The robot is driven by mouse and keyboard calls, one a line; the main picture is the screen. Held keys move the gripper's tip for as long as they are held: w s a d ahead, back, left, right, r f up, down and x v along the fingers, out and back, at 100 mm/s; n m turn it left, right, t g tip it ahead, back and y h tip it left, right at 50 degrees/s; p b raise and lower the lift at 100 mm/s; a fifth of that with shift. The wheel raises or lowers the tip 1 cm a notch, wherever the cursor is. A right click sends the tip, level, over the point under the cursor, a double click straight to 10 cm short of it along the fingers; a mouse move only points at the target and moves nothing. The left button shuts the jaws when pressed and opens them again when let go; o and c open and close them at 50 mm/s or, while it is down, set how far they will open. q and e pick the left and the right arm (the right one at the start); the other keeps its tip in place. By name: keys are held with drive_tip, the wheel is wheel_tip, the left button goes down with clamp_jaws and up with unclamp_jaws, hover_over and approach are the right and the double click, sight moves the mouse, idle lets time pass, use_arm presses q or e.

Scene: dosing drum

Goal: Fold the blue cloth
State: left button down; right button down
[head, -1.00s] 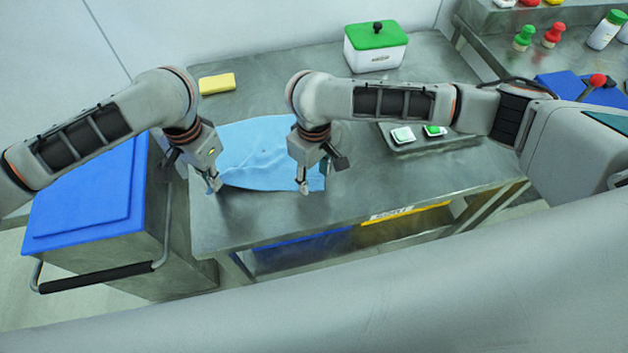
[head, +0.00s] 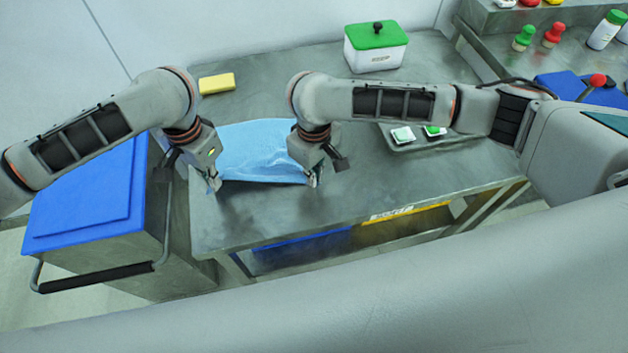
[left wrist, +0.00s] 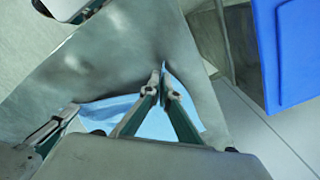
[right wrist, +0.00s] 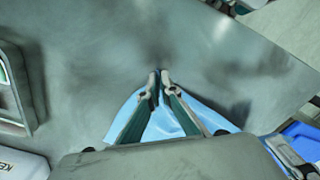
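The blue cloth (head: 262,152) lies on the metal table (head: 370,195), its near edge running between my two grippers. My left gripper (head: 214,185) is shut on the cloth's near left corner. In the left wrist view its fingertips (left wrist: 164,84) are close together with cloth between the fingers. My right gripper (head: 313,182) is shut on the near right corner. In the right wrist view the cloth (right wrist: 180,122) narrows to a point between its fingertips (right wrist: 159,76). The near edge looks slightly raised. Part of the cloth's right side is hidden behind my right gripper.
A yellow sponge (head: 217,84) and a white box with a green lid (head: 376,47) stand at the back. A tray (head: 440,142) with small white and green items is to the right. A blue-topped cart (head: 85,200) stands left. The table's front right is clear.

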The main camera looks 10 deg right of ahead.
idle(0.9)
drive_tip(key=shift+r, duration=2.5)
